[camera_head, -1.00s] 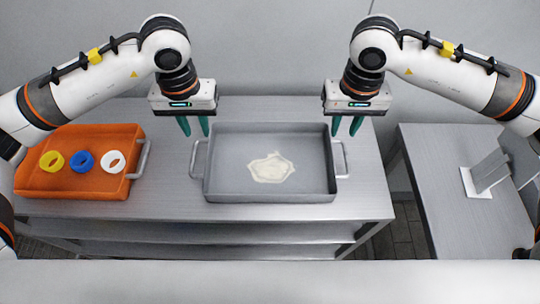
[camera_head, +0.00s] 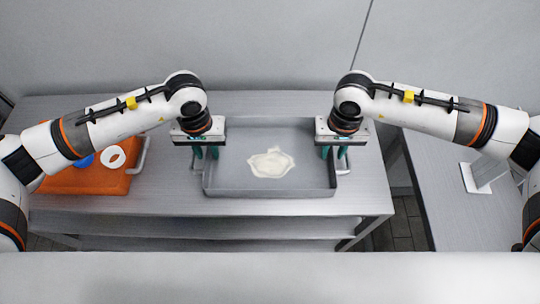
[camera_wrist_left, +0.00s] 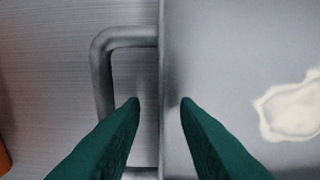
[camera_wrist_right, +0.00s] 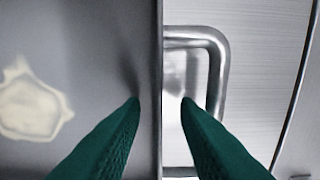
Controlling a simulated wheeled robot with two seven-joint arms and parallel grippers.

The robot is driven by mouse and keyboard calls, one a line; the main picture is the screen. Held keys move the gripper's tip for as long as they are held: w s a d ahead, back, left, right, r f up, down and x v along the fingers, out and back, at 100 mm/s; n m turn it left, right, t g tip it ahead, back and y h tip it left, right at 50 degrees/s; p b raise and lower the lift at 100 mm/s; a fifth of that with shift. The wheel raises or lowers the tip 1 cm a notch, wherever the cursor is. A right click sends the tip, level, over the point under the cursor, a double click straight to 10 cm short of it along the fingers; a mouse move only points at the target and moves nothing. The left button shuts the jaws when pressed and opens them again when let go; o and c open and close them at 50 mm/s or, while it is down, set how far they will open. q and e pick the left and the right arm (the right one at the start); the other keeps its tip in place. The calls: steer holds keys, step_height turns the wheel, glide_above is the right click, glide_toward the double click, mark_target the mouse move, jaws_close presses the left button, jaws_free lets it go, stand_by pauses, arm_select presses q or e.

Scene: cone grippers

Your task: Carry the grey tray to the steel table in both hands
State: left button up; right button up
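The grey tray (camera_head: 232,180) sits on a brushed-metal table (camera_head: 285,208), with a pale, irregular patch (camera_head: 270,163) on its floor. My left gripper (camera_head: 206,153) is open at the tray's left side. In the left wrist view, its fingers lie either side of the tray wall, one over the opening of the left handle (camera_wrist_left: 102,75). My right gripper (camera_head: 333,153) is open at the tray's right side. In the right wrist view, its fingers lie either side of the wall, one over the opening of the right handle (camera_wrist_right: 218,65). I see no grip on either side.
An orange tray (camera_head: 95,181) holding coloured rings stands at the left, partly hidden by my left arm. A second metal-looking table (camera_head: 450,205) stands at the right across a gap, with a white-based stand (camera_head: 480,183) on it. Its near surface is clear.

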arm_select(q)
steer(key=shift+f, duration=0.15)
arm_select(e)
steer(key=shift+f, duration=0.15)
arm_select(q)
jaws_close()
arm_select(e)
jaws_close()
